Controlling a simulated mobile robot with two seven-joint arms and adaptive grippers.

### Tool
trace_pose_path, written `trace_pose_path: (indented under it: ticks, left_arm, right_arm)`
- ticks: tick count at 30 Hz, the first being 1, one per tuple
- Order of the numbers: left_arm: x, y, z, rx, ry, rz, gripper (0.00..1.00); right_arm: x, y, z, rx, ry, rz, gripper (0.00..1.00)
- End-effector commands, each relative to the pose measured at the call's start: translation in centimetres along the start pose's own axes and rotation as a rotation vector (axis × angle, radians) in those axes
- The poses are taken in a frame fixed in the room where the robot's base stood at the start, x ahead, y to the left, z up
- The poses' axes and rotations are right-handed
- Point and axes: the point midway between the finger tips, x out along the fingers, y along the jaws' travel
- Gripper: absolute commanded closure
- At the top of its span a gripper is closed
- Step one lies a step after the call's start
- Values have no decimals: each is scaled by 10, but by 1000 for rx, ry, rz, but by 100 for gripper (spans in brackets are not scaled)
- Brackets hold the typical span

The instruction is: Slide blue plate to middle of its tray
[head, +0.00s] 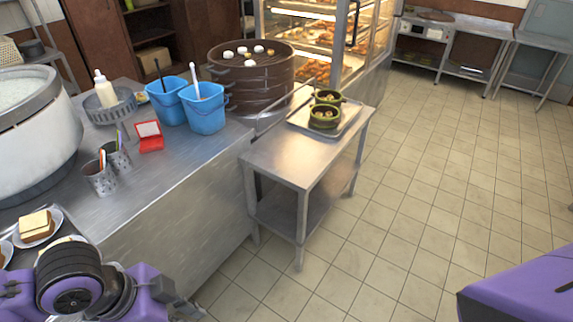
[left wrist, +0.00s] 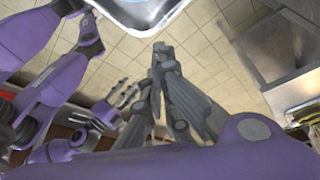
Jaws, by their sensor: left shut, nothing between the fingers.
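I cannot make out a blue plate in either view. Pale plates with bread and cheese slices, one of them a plate (head: 57,214) at the lower left, stand on the steel counter. A metal tray (head: 352,121) on the small steel table holds two green bowls (head: 324,118). My left gripper (head: 190,308) is low at the bottom of the head view, beside the counter. In the left wrist view my left gripper (left wrist: 161,48) has its fingers together and empty, over the tiled floor. A second grey gripper (left wrist: 122,103), apparently my right, shows there; its jaws are unclear.
Steamers (head: 252,78) stand behind the small steel table (head: 285,163). The tiled floor (head: 440,180) to the right is clear.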

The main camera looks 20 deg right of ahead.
Motion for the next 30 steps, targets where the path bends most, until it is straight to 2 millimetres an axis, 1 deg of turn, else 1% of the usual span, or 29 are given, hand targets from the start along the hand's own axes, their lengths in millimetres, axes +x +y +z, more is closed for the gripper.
trace_pose_path:
  ticks: [1, 3, 8, 12, 16, 21, 30]
  left_arm:
    - [14, 2, 0, -1, 2, 6, 100]
    - [29, 1, 0, -2, 2, 6, 100]
    - [62, 1, -1, -3, 3, 4, 100]
    - [52, -1, 21, -3, -4, -5, 100]
    - [48, -1, 32, -2, -1, -4, 100]
    - [47, 0, 37, 0, 2, -3, 100]
    - [47, -1, 37, 0, 2, -2, 100]
  right_arm:
    - [1, 0, 1, -1, -1, 0, 60]
    - [2, 1, 3, -2, -3, 2, 60]
    - [2, 5, 5, -5, -4, 7, 60]
    - [0, 7, -4, -7, 8, 9, 60]
    - [-2, 7, -6, -11, 9, 7, 60]
    - [-2, 4, -4, -10, 4, 1, 60]
    - [-2, 1, -3, -9, 1, -2, 60]
